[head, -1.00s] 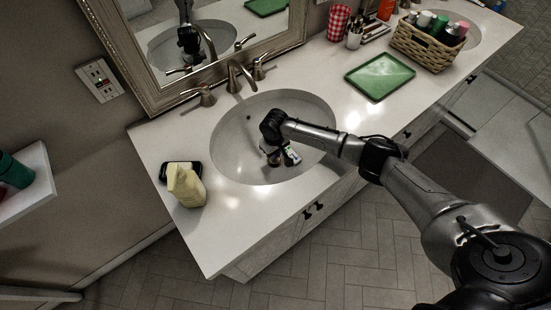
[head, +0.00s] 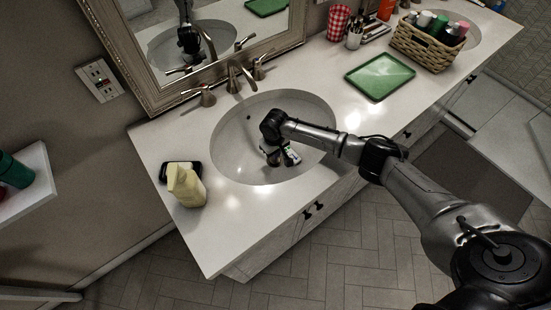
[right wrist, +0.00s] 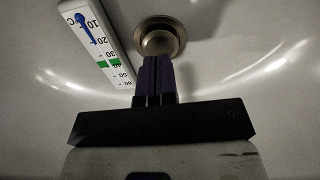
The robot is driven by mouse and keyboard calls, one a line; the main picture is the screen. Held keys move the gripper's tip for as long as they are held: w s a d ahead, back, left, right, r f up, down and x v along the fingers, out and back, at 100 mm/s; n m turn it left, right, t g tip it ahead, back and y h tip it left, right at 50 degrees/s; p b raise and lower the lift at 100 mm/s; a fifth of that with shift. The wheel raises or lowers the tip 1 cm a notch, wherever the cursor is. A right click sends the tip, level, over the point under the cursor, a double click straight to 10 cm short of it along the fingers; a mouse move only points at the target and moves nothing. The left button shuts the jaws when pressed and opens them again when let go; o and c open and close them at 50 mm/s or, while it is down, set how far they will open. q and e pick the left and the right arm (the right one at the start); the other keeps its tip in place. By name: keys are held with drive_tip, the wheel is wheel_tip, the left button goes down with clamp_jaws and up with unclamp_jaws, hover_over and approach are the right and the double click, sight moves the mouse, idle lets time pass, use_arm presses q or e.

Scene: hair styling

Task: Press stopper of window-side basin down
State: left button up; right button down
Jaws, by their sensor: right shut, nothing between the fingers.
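My right gripper (head: 270,157) is down inside the oval white basin (head: 232,161) at the near end of the counter. Its fingers (right wrist: 157,77) are shut with nothing between them. In the right wrist view, the fingertips overlap the lower edge of the round metal stopper (right wrist: 160,37). I cannot tell whether they touch it or how far down it sits. The stopper is hidden by my arm in the head view. My left gripper is not in view.
A white thermometer (right wrist: 97,42) lies in the basin just left of the stopper; it also shows in the head view (head: 292,153). A faucet (head: 236,77) stands behind the basin.

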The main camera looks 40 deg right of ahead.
drive_tip(key=shift+f, duration=0.1)
drive_tip(key=shift+f+b, duration=0.45)
drive_tip(key=shift+f, duration=0.35)
